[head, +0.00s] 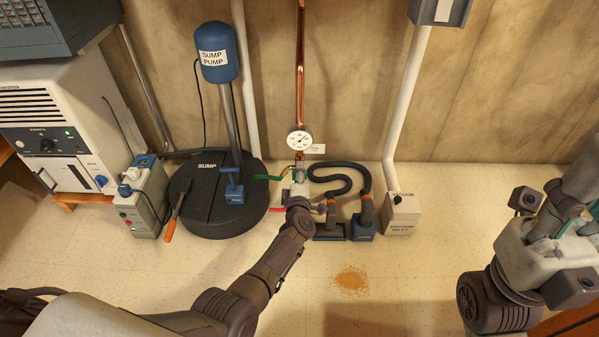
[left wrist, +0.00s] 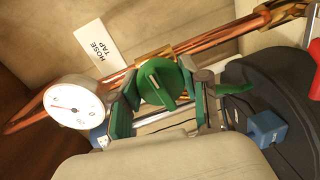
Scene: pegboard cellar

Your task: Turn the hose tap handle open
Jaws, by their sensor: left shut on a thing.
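The hose tap handle (left wrist: 160,85) is a round green knob with a raised bar across it, seen in the left wrist view on the copper pipework beside a "HOSE TAP" label (left wrist: 98,45). My left gripper (left wrist: 163,100) is shut on the handle, with one finger on each side of it. In the head view my left gripper (head: 299,190) is at the tap, at the foot of the copper pipe (head: 300,50), and its arm hides much of the tap. My right arm is at the right edge, and its fingers cannot be made out.
A white dial gauge (head: 299,140) sits just above the tap. The black sump lid (head: 205,215) is to the left. A dark hose (head: 345,168) and the vacuum inlet box (head: 402,213) are to the right. The front floor is mostly clear, apart from spilled grains (head: 351,279).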

